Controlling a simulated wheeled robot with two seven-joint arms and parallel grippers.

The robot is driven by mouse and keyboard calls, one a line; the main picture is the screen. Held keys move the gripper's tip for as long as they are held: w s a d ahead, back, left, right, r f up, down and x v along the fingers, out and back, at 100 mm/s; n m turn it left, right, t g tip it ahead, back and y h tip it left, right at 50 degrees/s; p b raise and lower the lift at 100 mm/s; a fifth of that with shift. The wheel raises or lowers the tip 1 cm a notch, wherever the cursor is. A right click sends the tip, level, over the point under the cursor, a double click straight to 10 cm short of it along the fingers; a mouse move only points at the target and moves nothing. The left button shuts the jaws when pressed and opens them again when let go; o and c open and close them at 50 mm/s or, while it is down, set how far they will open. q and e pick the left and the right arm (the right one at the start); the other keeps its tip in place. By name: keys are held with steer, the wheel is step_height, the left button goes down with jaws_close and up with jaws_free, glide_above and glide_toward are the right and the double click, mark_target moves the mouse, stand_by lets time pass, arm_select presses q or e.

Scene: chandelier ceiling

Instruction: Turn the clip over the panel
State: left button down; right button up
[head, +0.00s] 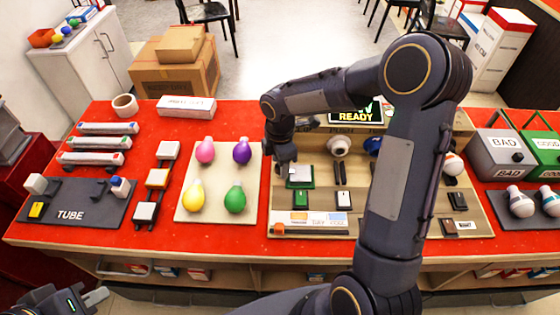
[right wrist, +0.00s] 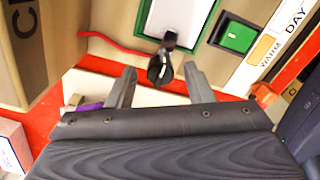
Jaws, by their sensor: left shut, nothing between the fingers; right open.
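A white panel in a green frame (head: 299,174) lies on the beige board's left part; its white face (right wrist: 180,14) also shows at the top of the right wrist view. A black clip (right wrist: 161,70) sits at the panel's near edge in that view. My right gripper (head: 285,163) is over the panel's left side in the head view. In its wrist view my right gripper (right wrist: 160,78) is open, with one finger on each side of the clip; contact cannot be told. My left gripper (head: 95,298) is shut and empty at the bottom left, away from the board.
The beige board (head: 280,216) carries several switches, bulbs and a READY display (head: 355,113). My right arm hides part of it. A tray of coloured bulbs (head: 218,213) lies to its left. A green switch (right wrist: 237,36) and a red cable (right wrist: 110,40) are near the clip.

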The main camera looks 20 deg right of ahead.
step_height(320, 180, up, 7)
steer(key=shift+r, duration=0.4)
stand_by(0.4)
